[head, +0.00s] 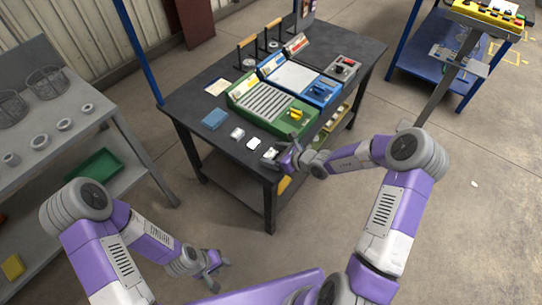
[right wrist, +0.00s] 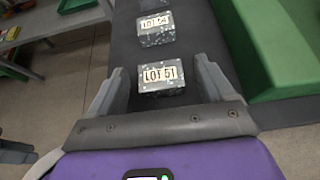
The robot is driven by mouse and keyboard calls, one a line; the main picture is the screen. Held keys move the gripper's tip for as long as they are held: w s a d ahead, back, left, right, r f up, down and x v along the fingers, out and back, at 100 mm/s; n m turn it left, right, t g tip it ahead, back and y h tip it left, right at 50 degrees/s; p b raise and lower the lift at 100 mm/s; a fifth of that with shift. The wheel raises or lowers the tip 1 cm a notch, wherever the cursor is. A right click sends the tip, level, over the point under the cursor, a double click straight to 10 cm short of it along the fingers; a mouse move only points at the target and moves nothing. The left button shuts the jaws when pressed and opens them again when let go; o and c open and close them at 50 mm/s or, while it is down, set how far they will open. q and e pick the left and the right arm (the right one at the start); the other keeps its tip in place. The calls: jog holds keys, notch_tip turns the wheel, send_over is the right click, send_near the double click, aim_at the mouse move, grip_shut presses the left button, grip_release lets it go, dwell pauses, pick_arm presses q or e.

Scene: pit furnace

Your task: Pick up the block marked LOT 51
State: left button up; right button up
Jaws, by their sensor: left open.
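The block marked LOT 51 (right wrist: 162,76) is a dark speckled block with a pale label. In the right wrist view it lies between the two spread fingers of my right gripper (right wrist: 158,88), with a gap showing on each side. In the head view my right gripper (head: 281,157) is at the near corner of the dark table, beside the nearest block (head: 268,154), which it partly hides. A similar block (right wrist: 155,29), its label seeming to read LOT 54, lies just beyond. My left gripper (head: 213,268) is open and empty, low over the floor away from the table.
A third block (head: 237,133) lies further along the dark table (head: 200,101), near a blue pad (head: 214,118). A green tray unit (head: 264,107) stands close beside the row of blocks. A grey shelf (head: 80,125) stands at the left. Open floor lies in front.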

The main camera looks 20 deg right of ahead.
jog(key=c, duration=1.2)
jog(key=shift+r, duration=0.1)
